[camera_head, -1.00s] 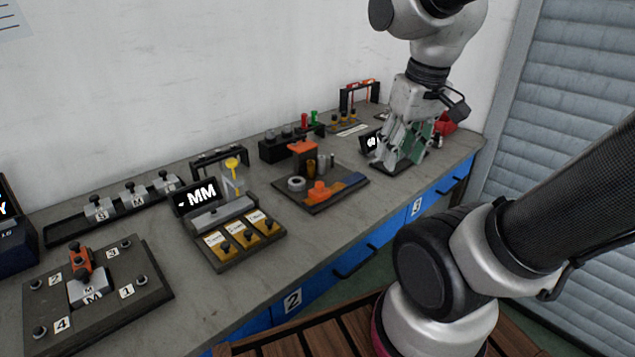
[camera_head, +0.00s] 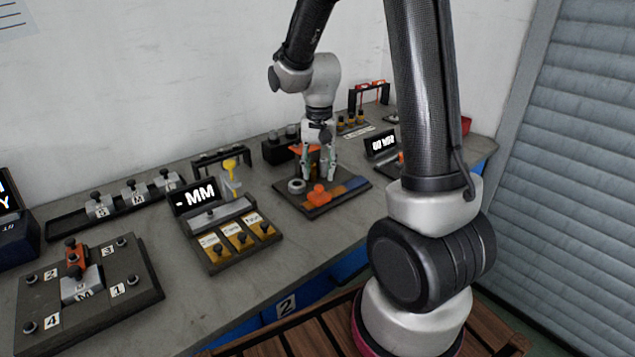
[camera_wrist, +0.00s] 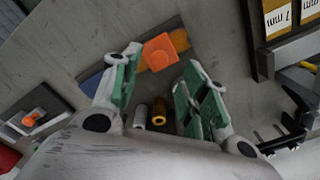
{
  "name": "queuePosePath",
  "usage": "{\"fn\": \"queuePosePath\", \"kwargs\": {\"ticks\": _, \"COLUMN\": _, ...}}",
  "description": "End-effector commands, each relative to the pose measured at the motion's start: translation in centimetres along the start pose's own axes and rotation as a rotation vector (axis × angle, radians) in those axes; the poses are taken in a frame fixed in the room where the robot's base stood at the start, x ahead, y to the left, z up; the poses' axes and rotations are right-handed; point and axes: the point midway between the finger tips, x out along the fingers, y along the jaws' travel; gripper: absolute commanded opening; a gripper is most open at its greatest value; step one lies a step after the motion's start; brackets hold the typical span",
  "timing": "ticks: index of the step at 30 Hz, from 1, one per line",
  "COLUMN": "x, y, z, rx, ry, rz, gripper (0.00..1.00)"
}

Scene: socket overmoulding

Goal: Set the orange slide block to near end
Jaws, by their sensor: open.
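An orange block (camera_head: 319,194) sits on a strip with orange-brown and blue parts (camera_head: 352,183) on a dark board (camera_head: 314,211). It lies on the orange-brown part, in front and to the left of the blue part. In the wrist view the block (camera_wrist: 158,52) shows between the open fingertips and slightly beyond them. My gripper (camera_head: 319,178) is open and empty, pointing down over the board. The wrist view also shows my gripper (camera_wrist: 160,66), with green-padded fingers apart. I cannot tell its exact height above the block.
Brown and grey cylinders (camera_wrist: 159,111) stand between the fingers in the wrist view. Another dark board with an orange part (camera_wrist: 34,117) lies apart. A label stand (camera_head: 193,195) is to the left.

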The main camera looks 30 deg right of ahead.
Motion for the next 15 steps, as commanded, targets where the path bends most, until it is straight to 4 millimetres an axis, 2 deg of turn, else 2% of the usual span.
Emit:
{"fn": "queuePosePath", "kwargs": {"ticks": 6, "x": 3.5, "y": 0.0, "z": 0.0, "rx": -0.002, "ry": -0.002, "rz": 0.002, "gripper": 0.44}}
{"fn": "queuePosePath", "kwargs": {"ticks": 10, "x": 4.5, "y": 0.0, "z": 0.0, "rx": -0.002, "ry": -0.001, "rz": 0.001, "gripper": 0.44}}
{"fn": "queuePosePath", "kwargs": {"ticks": 15, "x": 4.7, "y": 0.0, "z": 0.0, "rx": -0.002, "ry": 0.000, "rz": 0.000, "gripper": 0.44}}
